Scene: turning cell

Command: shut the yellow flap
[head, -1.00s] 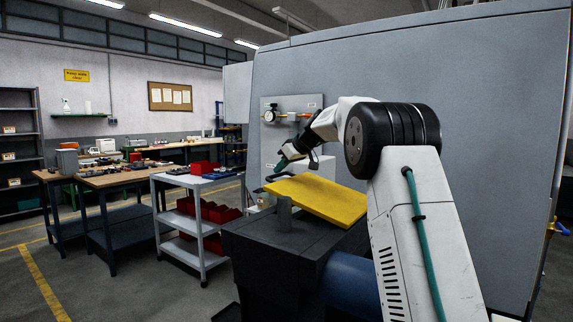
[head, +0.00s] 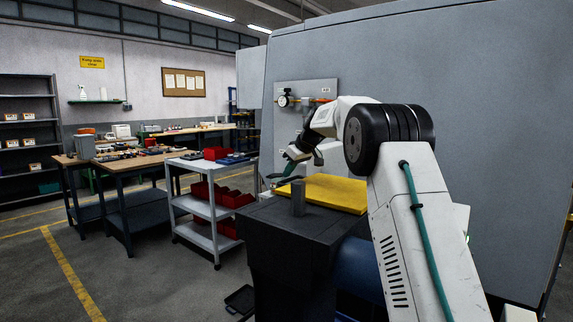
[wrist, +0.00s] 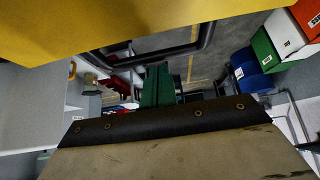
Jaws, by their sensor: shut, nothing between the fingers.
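The yellow flap (head: 335,192) lies nearly level over the top of the dark grey housing (head: 262,222) in the head view. I cannot tell whether it is fully down. A dark curved handle (head: 276,176) shows at its left end. My gripper (head: 288,170) is shut and empty, pointing down just above and beside the flap's left end; contact is not clear. In the wrist view a yellow surface (wrist: 120,22), likely the flap, fills the top, and my green fingertips (wrist: 157,82) show close together in the middle.
A short grey post (head: 298,198) stands on the housing in front of the flap. A large grey machine wall (head: 430,120) rises behind. A white cart (head: 205,208) with red bins stands left, before wooden benches (head: 135,163).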

